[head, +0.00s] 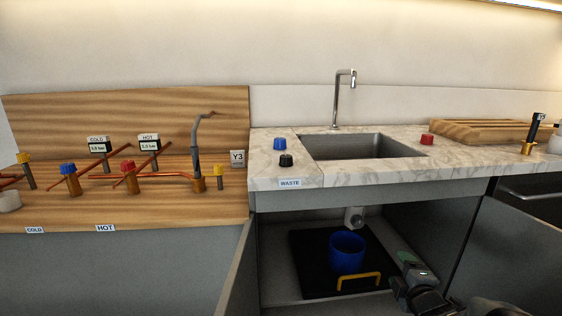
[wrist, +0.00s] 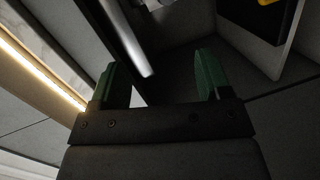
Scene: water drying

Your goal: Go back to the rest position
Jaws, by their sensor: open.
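My gripper (wrist: 155,80) shows in the wrist view with its two green fingers apart and nothing between them. In the head view my arm and wrist are at the lower right, in front of the open cabinet under the sink (head: 362,146). The fingertips are not clear in that view. A blue container (head: 347,250) stands on a black mat (head: 310,265) inside the cabinet, to the left of my arm. A yellow handle-like bar (head: 358,281) is at the mat's front.
Open cabinet doors (head: 236,275) flank the opening, and the marble counter (head: 370,174) is above it. Copper pipes with valves (head: 128,178) stand on the wooden bench at left. A wooden board (head: 478,131) lies on the counter at right.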

